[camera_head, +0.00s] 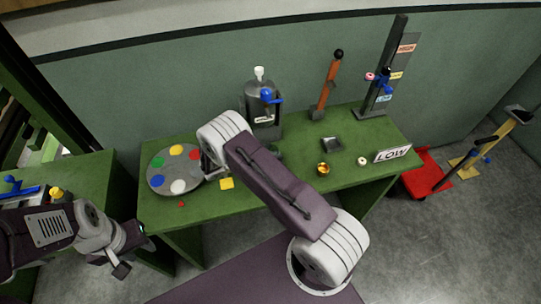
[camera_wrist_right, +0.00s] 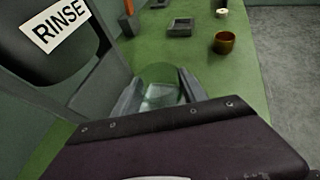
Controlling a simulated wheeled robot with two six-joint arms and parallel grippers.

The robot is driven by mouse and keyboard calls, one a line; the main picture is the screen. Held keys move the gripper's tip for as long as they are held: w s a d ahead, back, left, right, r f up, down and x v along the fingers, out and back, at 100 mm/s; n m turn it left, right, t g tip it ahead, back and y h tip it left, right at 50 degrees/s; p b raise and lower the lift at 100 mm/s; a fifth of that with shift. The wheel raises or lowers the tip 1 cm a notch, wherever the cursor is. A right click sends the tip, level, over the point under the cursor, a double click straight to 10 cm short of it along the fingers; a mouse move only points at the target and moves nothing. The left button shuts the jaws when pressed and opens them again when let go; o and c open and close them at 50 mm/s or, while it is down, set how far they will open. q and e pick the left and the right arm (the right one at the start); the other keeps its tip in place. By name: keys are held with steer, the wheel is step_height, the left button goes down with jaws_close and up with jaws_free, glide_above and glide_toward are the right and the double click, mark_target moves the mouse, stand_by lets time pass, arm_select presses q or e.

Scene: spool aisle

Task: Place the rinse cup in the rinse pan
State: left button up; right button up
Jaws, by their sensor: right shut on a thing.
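The rinse cup looks like a clear greenish cup (camera_wrist_right: 162,76). My right gripper (camera_wrist_right: 160,88) is shut on it, with one grey finger on each side, beside the RINSE dispenser (camera_wrist_right: 60,45). In the head view my right forearm hides most of this gripper. The dispenser (camera_head: 263,103) also shows there at the back of the table. A small grey square pan (camera_head: 332,144), likely the rinse pan, lies right of the cup; the wrist view shows it ahead (camera_wrist_right: 181,28), apart from the cup. My left gripper (camera_head: 133,258) is at the lower left, its fingers apart and empty.
An orange lever (camera_head: 327,85) and a tall post (camera_head: 388,70) stand at the back.

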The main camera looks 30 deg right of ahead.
step_height(320, 180, down, 2)
steer(key=shift+f, duration=0.1)
steer(key=shift+f, duration=0.2)
steer(key=o, duration=1.3)
steer(key=shift+r, duration=0.1)
steer(key=shift+o, duration=0.2)
